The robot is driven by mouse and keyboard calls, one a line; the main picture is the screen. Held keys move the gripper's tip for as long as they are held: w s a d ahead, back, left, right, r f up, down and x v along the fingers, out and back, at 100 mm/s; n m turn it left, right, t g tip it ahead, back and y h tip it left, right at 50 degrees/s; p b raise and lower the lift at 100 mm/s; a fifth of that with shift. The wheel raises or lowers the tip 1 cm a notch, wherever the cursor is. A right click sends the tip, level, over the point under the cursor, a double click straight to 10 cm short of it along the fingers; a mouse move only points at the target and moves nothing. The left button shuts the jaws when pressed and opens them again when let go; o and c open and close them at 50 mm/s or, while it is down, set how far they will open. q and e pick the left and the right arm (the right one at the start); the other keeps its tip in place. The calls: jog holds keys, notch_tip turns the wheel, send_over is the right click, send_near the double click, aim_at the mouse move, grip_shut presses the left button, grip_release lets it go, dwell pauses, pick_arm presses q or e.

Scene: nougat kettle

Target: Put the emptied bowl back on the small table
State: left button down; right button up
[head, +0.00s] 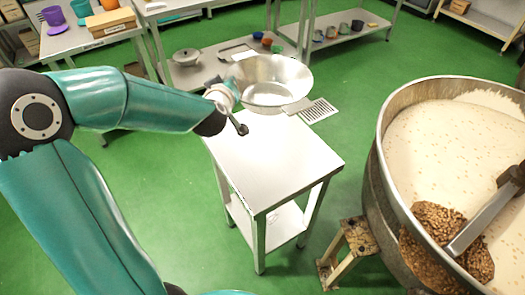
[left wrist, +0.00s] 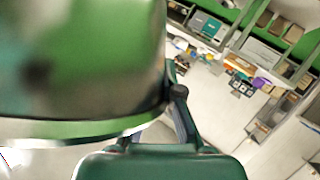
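The steel bowl (head: 272,72), with a flat grey tab (head: 298,105) at its near side, is at the far end of the small table (head: 270,155). It covers the table's far corner; I cannot tell whether it rests there or hangs above. Its inside looks empty. My left gripper (head: 233,108) is at the bowl's left side, one dark finger over the tabletop. In the left wrist view the bowl (left wrist: 85,60) fills the upper left and hides part of the gripper (left wrist: 160,110), so its grip on the bowl is unclear. My right gripper is out of view.
A big kettle (head: 385,135) of pale mass with a heap of nuts (head: 440,235) stands at the right. A stand (head: 347,243) is beside it. Shelves (head: 205,65) with pots line the back. The near tabletop is bare.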

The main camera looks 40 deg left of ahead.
pick_arm(q)
jog(key=shift+s+a+f+b, duration=0.1)
jog(key=shift+f+b, duration=0.15)
jog(key=shift+f, duration=3)
jog(key=shift+w+a+f+b, duration=0.15)
jog(key=shift+f+b, duration=0.1)
jog(key=shift+f, duration=2.95)
jog(key=shift+s+a+f+b, duration=0.15)
jog(key=shift+f+b, duration=0.1)
jog(key=shift+f, duration=3)
jog(key=shift+d, duration=0.1)
jog(key=c, duration=1.8)
grip_release()
jog(key=shift+f, duration=0.1)
jog(key=o, duration=0.5)
jog(key=shift+s, duration=0.1)
